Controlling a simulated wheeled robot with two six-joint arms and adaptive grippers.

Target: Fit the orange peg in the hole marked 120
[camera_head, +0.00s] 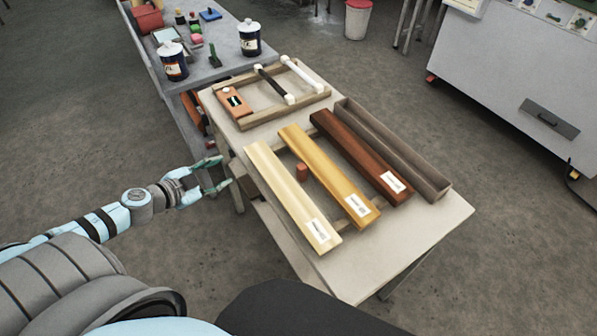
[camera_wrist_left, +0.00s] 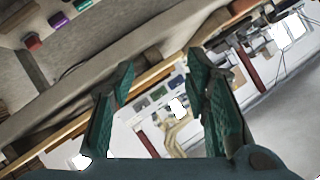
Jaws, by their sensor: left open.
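A small orange-brown peg (camera_head: 302,171) stands in the head view, in the gap between the pale board (camera_head: 285,190) and the yellow board (camera_head: 325,170) on the workbench. Each board has a white label near its front end, too small to read; I cannot make out a hole marked 120. My left gripper (camera_head: 213,172) is open and empty, left of the bench and apart from the peg. Its green fingers also show spread in the left wrist view (camera_wrist_left: 162,85), with nothing between them. My right gripper is not in view.
A red-brown board (camera_head: 355,150) and a dark channel (camera_head: 398,155) lie to the right on the bench. Behind is a wooden frame (camera_head: 262,118) with an orange block (camera_head: 233,104). A grey table (camera_head: 215,72) with two cans stands beyond. The bench's front right (camera_head: 400,240) is clear.

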